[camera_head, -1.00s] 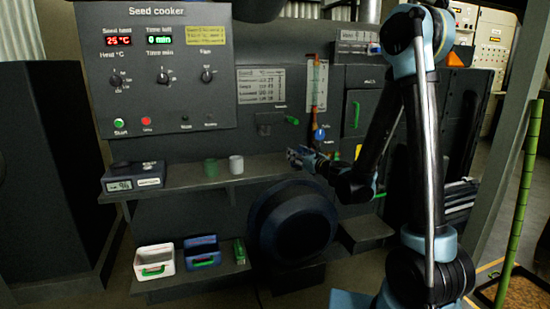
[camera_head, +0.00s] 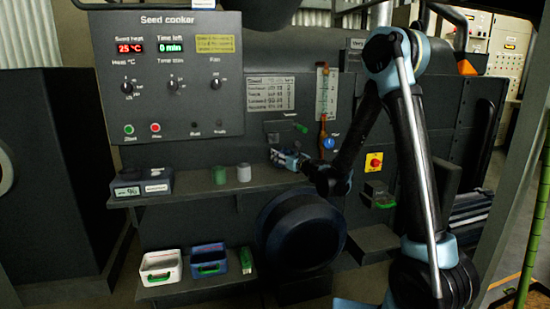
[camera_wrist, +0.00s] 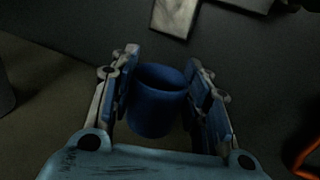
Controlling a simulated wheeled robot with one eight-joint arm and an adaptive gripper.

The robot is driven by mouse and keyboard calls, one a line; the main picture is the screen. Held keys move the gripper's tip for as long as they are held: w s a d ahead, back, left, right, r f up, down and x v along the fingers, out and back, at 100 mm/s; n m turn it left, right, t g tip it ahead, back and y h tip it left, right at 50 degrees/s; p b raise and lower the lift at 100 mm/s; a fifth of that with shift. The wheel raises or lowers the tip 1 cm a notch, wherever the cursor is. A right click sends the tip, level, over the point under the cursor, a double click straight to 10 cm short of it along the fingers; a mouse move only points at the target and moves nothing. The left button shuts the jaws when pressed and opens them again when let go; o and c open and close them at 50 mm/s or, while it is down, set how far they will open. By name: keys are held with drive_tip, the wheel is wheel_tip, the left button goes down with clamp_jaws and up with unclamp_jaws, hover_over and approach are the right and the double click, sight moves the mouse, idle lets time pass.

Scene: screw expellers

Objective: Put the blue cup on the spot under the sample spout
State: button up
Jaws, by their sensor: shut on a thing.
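The blue cup (camera_wrist: 156,102) is in the wrist view, upright between the two fingers of my gripper (camera_wrist: 160,90), which is shut on it. In the head view my gripper (camera_head: 278,156) is at the right part of the grey shelf, just below a small dark fitting with a green handle (camera_head: 300,128), which looks like the sample spout. I cannot make out the cup in the head view. A pale grey plate (camera_wrist: 172,14) shows ahead of the cup at the top of the wrist view. The spot under the spout cannot be made out.
A green cup (camera_head: 219,175) and a pale grey cup (camera_head: 243,172) stand on the shelf (camera_head: 190,192) left of my gripper. A dark meter box (camera_head: 141,186) sits at its left end. White (camera_head: 161,267) and blue (camera_head: 208,260) boxes stand on the lower shelf.

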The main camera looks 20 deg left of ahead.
drive_tip(key=x, duration=0.5)
drive_tip(key=shift+a, duration=0.1)
drive_tip(key=shift+f, duration=0.75)
drive_tip(key=shift+f, duration=0.1)
drive_tip(key=o, duration=1)
drive_tip(key=shift+c, duration=0.2)
drive_tip(key=shift+s, duration=0.1)
drive_tip(key=v, duration=1.2)
